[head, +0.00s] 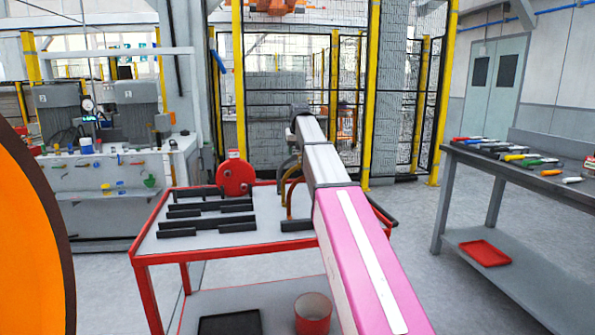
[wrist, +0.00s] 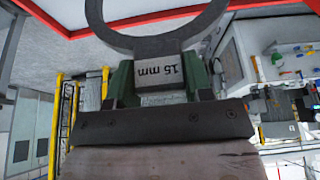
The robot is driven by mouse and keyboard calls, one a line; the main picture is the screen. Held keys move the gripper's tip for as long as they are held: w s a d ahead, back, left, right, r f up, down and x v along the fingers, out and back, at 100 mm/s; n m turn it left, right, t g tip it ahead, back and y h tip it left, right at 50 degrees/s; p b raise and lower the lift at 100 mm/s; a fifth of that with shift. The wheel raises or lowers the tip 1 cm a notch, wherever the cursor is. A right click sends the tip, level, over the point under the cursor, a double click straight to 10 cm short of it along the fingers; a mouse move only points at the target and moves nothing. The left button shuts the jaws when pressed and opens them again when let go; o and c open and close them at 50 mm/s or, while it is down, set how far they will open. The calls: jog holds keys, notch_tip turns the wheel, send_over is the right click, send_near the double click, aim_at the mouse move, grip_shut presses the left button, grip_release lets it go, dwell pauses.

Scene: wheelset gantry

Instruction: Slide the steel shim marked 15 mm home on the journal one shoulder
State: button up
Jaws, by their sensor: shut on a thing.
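The steel shim (wrist: 180,46) shows in the wrist view as a grey curved plate with a block-like tab reading "15 mm" upside down. Its upper part runs out of the frame. My gripper (wrist: 160,84) is shut on the tab, with a dark green finger on each side.
The red-framed trolley (head: 150,246) carries dark slotted bars (head: 205,211), a red disc (head: 235,177) and curved hoops (head: 292,200). A large orange round body (head: 30,240) fills the left edge. A tool bench (head: 520,175) stands right, with open floor between.

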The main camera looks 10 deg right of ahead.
jog(key=shift+r, duration=4.25)
jog(key=shift+r, duration=0.1)
